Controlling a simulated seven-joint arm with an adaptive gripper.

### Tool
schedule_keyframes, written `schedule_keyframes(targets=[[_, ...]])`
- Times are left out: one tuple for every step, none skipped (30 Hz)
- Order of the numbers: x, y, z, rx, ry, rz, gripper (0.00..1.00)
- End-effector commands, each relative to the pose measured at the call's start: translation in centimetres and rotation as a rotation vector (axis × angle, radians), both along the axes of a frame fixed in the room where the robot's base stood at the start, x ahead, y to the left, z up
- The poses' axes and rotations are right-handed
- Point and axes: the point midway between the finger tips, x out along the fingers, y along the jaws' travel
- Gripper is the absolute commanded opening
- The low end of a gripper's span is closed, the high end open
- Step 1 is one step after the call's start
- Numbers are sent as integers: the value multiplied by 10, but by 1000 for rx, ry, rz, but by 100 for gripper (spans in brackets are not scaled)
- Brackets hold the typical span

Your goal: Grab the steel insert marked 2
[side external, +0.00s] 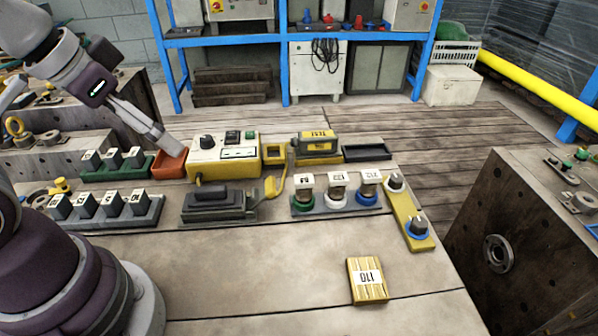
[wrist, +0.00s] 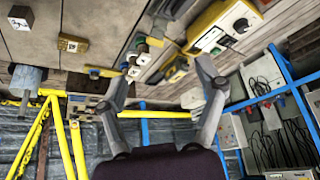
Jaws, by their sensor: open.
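Small steel blocks with white number tags stand in two racks at the left of the bench in the side view. Several are in the grey rack (side external: 125,222) in front, and 3 are in the green rack (side external: 90,175) behind it. The tags are too small to read surely, so I cannot tell which insert is marked 2. My gripper (side external: 172,146) is above the bench beside the orange-red bin (side external: 168,164), right of the green rack. In the wrist view my gripper (wrist: 160,82) has its two fingers spread wide with nothing held between them.
A yellow control box (side external: 222,160) stands right of the bin. A dark clamp-like device (side external: 215,203) sits in front of it. Ringed tagged pieces (side external: 335,190) and a yellow plate (side external: 407,215) stand to the right. A yellow block tagged 110 (side external: 367,281) lies in the clear front area.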

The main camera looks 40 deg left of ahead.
Motion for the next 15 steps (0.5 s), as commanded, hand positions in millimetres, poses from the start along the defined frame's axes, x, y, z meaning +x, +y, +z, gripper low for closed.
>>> schedule_keyframes(targets=[[0,0,0,0,0,-1,65],[0,0,0,0,0,-1,65],[0,0,0,0,0,-1,65],[0,0,0,0,0,-1,65],[0,0,0,0,0,-1,65],[0,0,0,0,0,-1,65],[0,0,0,1,0,-2,65],[0,0,0,2,2,-7,65],[2,-2,1,10,7,-31,65],[5,-5,2,20,18,-65,65],[9,-10,4,36,31,-119,65],[17,-19,6,68,56,-218,65],[23,-28,7,96,76,-310,65],[31,-40,8,128,97,-416,65],[41,-57,7,172,125,-567,65]])
